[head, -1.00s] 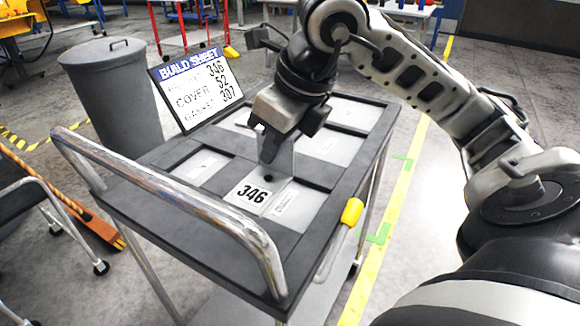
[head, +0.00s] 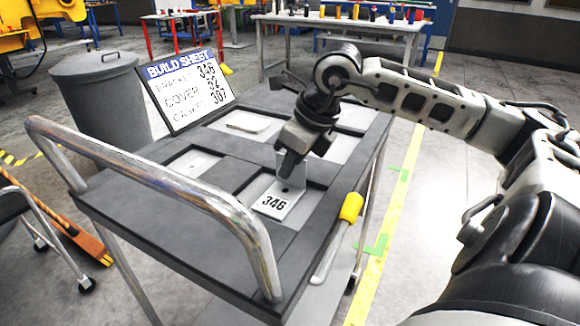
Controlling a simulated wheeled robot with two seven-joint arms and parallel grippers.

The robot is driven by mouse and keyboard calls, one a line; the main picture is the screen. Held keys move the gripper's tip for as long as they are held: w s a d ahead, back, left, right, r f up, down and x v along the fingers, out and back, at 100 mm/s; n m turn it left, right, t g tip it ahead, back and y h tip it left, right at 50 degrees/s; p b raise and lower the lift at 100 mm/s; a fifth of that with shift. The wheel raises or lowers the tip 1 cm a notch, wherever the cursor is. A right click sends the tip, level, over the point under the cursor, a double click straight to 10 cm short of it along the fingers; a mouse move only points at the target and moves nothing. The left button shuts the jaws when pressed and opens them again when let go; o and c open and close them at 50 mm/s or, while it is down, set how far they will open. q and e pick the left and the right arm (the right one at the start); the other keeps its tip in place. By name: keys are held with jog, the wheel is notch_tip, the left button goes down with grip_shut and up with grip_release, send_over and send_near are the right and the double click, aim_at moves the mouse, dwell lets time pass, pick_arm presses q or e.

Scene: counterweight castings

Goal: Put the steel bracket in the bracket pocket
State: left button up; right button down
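The steel bracket (head: 273,204) is an L-shaped grey part with a white label reading 346 on its flat base. My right gripper (head: 289,168) is shut on its upright plate, coming from above. My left gripper is not in view.
The cart (head: 150,205) has other light-floored pockets, one at front left (head: 190,163). A chrome handle (head: 160,190) rises in front. A grey bin (head: 100,100) stands left; a workbench (head: 345,24) stands behind.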

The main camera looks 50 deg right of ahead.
jog(key=shift+f, duration=0.15)
jog(key=c, duration=1.6)
grip_release()
jog(key=shift+c, duration=0.2)
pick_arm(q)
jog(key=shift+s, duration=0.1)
pick_arm(e)
jog(key=shift+r, duration=0.4)
jog(key=b+v, duration=0.1)
jog(key=v, duration=0.1)
jog(key=shift+s+d+r+b, duration=0.1)
jog(key=shift+s+r+b, duration=0.15)
jog(key=shift+b, duration=0.1)
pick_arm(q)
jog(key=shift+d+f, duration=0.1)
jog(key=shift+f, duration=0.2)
pick_arm(e)
jog(key=a+v, duration=0.1)
jog(key=v, duration=0.8)
jog(key=shift+d, duration=0.45)
